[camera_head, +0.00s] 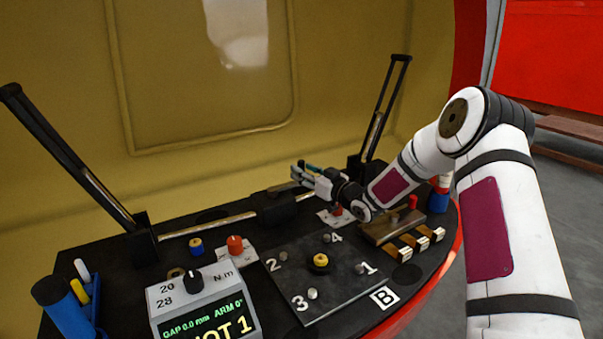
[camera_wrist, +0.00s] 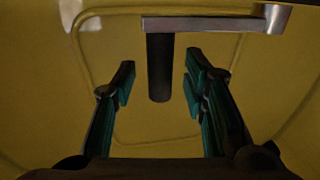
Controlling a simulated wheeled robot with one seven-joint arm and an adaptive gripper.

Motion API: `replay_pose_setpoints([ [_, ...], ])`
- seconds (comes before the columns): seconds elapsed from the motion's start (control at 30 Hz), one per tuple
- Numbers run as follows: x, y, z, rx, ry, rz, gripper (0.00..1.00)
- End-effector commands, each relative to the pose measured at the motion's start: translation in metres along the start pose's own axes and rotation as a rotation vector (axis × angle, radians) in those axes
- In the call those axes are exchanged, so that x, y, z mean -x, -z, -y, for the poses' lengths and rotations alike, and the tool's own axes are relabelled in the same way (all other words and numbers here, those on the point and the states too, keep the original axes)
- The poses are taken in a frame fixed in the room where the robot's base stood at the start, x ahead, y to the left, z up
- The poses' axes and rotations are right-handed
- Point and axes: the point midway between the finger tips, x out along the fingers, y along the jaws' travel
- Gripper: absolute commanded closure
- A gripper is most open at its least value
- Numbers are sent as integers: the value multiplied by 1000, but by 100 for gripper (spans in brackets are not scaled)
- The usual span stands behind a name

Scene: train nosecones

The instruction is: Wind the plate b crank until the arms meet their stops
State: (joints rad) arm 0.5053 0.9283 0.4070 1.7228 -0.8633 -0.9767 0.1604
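The crank shows in the wrist view as a grey metal bar (camera_wrist: 215,24) with a dark cylindrical grip (camera_wrist: 159,70) hanging from it. My gripper (camera_wrist: 158,82) is open, with one finger on each side of the grip and visible gaps on both sides. In the head view my gripper (camera_head: 299,173) is beside the crank's black housing (camera_head: 273,208), largely screening the crank. Plate B (camera_head: 335,291), dark and numbered, lies in front, marked by a B label (camera_head: 384,298). The left arm (camera_head: 62,147) and right arm (camera_head: 392,90) both stand tilted up.
A display box (camera_head: 203,305) at the front reads gap 0.0 mm and arm 0°. Orange-red knobs (camera_head: 235,244), brass-coloured blocks (camera_head: 413,245) and a blue cylinder (camera_head: 63,306) stand on the black deck. A yellow wall (camera_head: 200,75) rises behind.

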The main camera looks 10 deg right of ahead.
Motion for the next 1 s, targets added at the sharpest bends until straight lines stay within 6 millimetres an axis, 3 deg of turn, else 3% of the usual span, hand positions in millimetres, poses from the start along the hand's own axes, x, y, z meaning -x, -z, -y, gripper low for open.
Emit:
replay_pose_setpoints([
  [0.2, -17, -1, 0, 0, 0, 1, 60],
  [0.5, -19, 0, 0, 0, 0, 2, 60],
  [0.7, -18, 0, 0, 0, 0, 1, 100],
  [1.0, -18, 0, 0, 0, 0, 1, 100],
])
